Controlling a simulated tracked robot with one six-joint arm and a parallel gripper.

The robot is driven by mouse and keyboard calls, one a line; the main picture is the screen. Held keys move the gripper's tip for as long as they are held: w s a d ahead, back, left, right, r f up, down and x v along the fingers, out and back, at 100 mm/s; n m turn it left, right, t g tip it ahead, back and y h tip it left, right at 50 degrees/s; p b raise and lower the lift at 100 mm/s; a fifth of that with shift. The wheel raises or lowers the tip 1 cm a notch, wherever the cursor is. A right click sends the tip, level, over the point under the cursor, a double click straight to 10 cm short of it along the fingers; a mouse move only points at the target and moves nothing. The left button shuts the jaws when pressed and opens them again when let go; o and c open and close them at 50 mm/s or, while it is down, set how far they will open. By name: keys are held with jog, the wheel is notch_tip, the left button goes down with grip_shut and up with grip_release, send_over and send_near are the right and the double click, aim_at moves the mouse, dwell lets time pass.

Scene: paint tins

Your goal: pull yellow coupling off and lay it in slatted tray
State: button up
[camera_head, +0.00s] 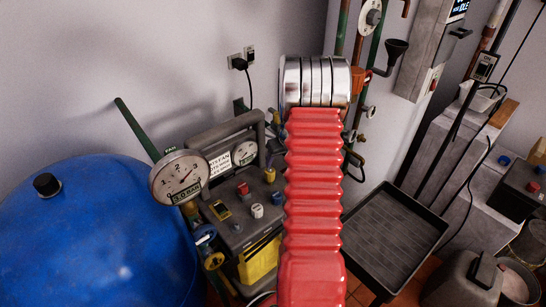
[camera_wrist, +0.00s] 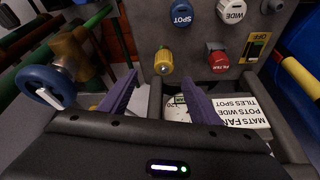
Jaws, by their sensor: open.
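The yellow coupling (camera_wrist: 165,62) sits on the dark panel in the wrist view, beside a red knob. It shows small in the head view (camera_head: 269,175), at the upper right of the box top. My gripper (camera_wrist: 160,80) is open, its two purple fingers pointing at the panel, one on each side of the line to the coupling. The fingertips look short of it, with no contact visible. In the head view my gripper is hidden behind my red arm. The slatted tray (camera_head: 395,240) is dark, looks empty and lies right of my arm.
The box has a carrying handle (camera_head: 222,124), and a blue knob (camera_wrist: 182,16) and white knob (camera_wrist: 230,11) near the coupling. A pressure gauge (camera_head: 179,177) and blue tank (camera_head: 90,235) stand at left. Pipes (camera_head: 372,50) run up the wall. A jerrycan (camera_head: 462,280) stands right of the tray.

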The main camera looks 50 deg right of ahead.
aim_at(270, 170)
jog(key=shift+w+a+n, duration=0.3)
jog(key=shift+w+a, duration=0.05)
jog(key=shift+w, duration=0.15)
jog(key=shift+x, duration=6.85)
jog(key=shift+c, duration=0.6)
jog(key=c, duration=1.1)
jog(key=shift+c, duration=0.2)
jog(key=shift+r, duration=0.1)
jog(key=shift+r, duration=0.4)
